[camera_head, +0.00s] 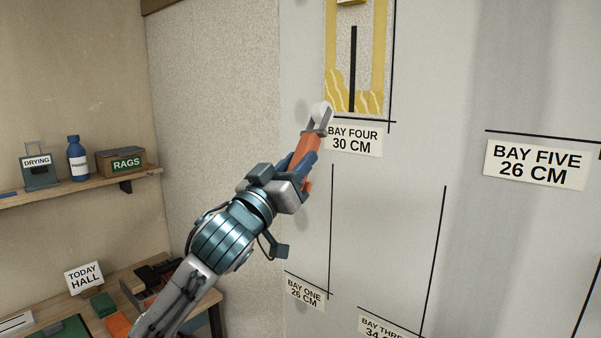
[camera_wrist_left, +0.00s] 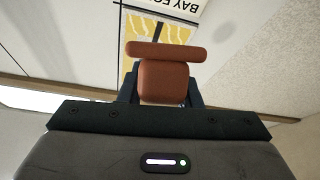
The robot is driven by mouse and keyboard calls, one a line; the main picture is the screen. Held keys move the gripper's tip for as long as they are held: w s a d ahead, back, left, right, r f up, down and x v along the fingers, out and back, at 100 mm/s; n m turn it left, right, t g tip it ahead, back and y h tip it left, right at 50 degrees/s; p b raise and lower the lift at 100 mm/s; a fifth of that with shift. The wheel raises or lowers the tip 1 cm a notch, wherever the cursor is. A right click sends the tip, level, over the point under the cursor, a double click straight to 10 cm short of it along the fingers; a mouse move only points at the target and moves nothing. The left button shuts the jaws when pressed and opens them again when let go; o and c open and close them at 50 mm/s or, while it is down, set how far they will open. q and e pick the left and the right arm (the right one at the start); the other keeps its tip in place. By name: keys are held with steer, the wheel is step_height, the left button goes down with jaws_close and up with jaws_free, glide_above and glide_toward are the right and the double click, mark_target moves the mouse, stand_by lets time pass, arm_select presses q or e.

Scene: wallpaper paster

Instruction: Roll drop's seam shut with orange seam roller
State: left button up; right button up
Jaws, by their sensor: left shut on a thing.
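My left gripper (camera_head: 303,163) is shut on the orange seam roller (camera_head: 306,148), and its pale roller head (camera_head: 321,114) points up toward the wall. The roller's orange handle (camera_wrist_left: 163,82) also shows between the fingers in the left wrist view. The drop (camera_head: 377,60) is a yellow patterned strip with a speckled grey middle, on the wall above the BAY FOUR label. A black vertical line (camera_head: 353,70) runs down its middle. The roller head is near the drop's lower left corner; I cannot tell whether it touches the wall. My right gripper is not in view.
The BAY FOUR label (camera_head: 353,140) is just below the drop, and the BAY FIVE label (camera_head: 536,165) is to the right. At left, a shelf (camera_head: 80,184) holds a bottle and boxes, above a bench (camera_head: 205,301).

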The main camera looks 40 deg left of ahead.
mark_target(327, 134)
arm_select(q)
steer(key=shift+f, duration=0.1)
steer(key=shift+w+r+p, duration=0.25)
steer(key=shift+w+p, duration=0.3)
steer(key=shift+w, duration=0.1)
steer(key=w, duration=0.1)
steer(key=w+p, duration=0.1)
steer(key=w, duration=0.1)
steer(key=w+p, duration=0.1)
steer(key=w, duration=0.1)
steer(key=shift+w+d+f, duration=0.1)
steer(key=shift+d+f, duration=0.1)
steer(key=shift+d, duration=0.05)
steer(key=shift+w+d, duration=0.1)
steer(key=shift+w, duration=1.25)
stand_by(1.5)
steer(key=shift+r, duration=0.1)
steer(key=shift+r, duration=1.85)
steer(key=shift+r, duration=0.15)
